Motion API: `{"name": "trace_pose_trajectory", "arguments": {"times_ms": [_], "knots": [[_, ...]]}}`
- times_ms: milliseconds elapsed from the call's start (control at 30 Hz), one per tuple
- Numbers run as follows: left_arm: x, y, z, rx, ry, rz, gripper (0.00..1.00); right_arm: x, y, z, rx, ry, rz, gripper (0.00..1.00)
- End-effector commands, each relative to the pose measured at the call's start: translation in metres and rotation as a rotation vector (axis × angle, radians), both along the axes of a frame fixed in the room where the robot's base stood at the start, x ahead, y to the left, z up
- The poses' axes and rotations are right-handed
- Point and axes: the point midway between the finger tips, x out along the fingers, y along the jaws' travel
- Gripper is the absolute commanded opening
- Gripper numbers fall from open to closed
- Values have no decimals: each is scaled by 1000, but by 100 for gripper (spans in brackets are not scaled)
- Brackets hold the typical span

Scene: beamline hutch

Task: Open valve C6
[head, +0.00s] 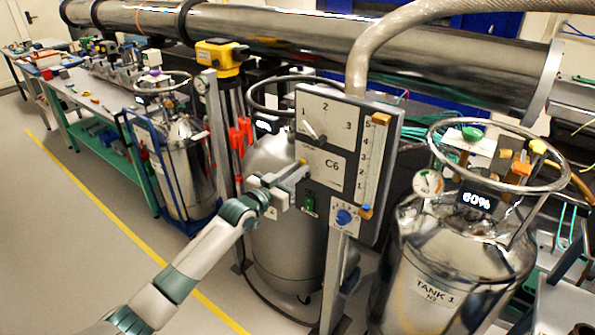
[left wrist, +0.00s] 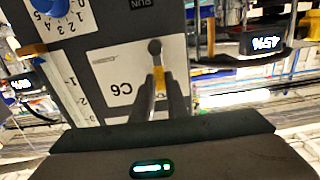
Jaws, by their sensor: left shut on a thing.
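The grey control panel (head: 364,229) stands upright on a post, with a white plate labelled C6 (head: 333,166) at mid-height. The C6 plate also shows upside down in the left wrist view (left wrist: 122,88). A small valve lever with a yellow part (head: 302,163) sits at the plate's left edge; in the left wrist view the yellow lever (left wrist: 160,80) lies between my fingers, below a dark round knob (left wrist: 154,46). My left gripper (head: 294,178) is shut on this lever, close to the panel face. My fingers hide part of the lever. My right gripper is out of view.
The panel also carries a 1-2-3 dial (head: 317,131), a blue knob (head: 345,217) and a green switch (head: 309,205). Tank 1 (head: 440,265) stands at right, another tank (head: 285,250) behind my gripper. Floor is clear at lower left.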

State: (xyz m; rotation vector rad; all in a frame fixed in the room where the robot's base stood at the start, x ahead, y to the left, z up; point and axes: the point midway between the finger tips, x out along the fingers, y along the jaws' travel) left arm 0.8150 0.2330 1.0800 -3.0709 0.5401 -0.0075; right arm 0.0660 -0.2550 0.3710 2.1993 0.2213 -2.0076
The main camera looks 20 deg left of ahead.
Motion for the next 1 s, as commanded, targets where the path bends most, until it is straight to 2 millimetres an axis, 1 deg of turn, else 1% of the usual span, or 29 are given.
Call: {"name": "trace_pose_trajectory", "arguments": {"times_ms": [167,200,233,267,667,867,1000], "knots": [[0,0,-2,2,2,0,0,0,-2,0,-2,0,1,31],[0,0,-2,2,2,0,23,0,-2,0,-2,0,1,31],[0,0,-2,3,2,0,30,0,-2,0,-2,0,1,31],[0,0,-2,3,2,0,32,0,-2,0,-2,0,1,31],[-3,1,-1,2,0,0,32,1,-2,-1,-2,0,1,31],[-15,5,-2,3,-1,0,32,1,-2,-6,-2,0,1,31],[-32,12,-3,3,0,0,32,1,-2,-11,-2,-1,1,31]]}}
